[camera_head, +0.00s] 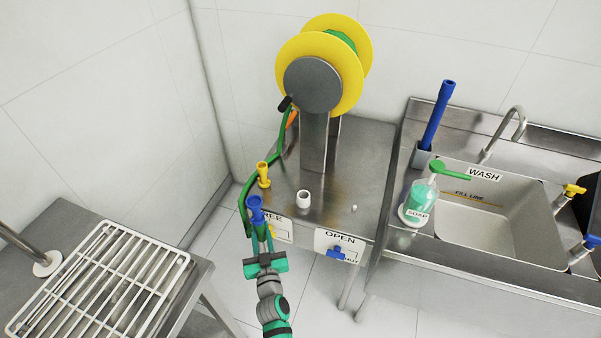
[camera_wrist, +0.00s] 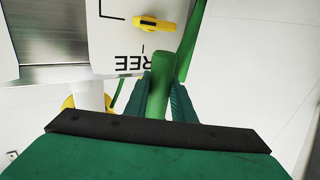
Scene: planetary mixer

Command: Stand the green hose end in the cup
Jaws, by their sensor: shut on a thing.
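The green hose (camera_head: 247,192) comes off the yellow reel, runs down past the left edge of the steel table and reaches my gripper (camera_head: 263,242). My gripper is shut on the hose, just in front of the table's front left corner.
The yellow reel (camera_head: 290,48) stands on a steel post at the back. A yellow fitting (camera_head: 263,174) stands at the table's left edge. Labels "FREE" and "OPEN" (camera_head: 339,238) are on the front. A soap bottle (camera_head: 420,197) and sink (camera_head: 490,225) are right; a wire rack (camera_head: 100,285) is left.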

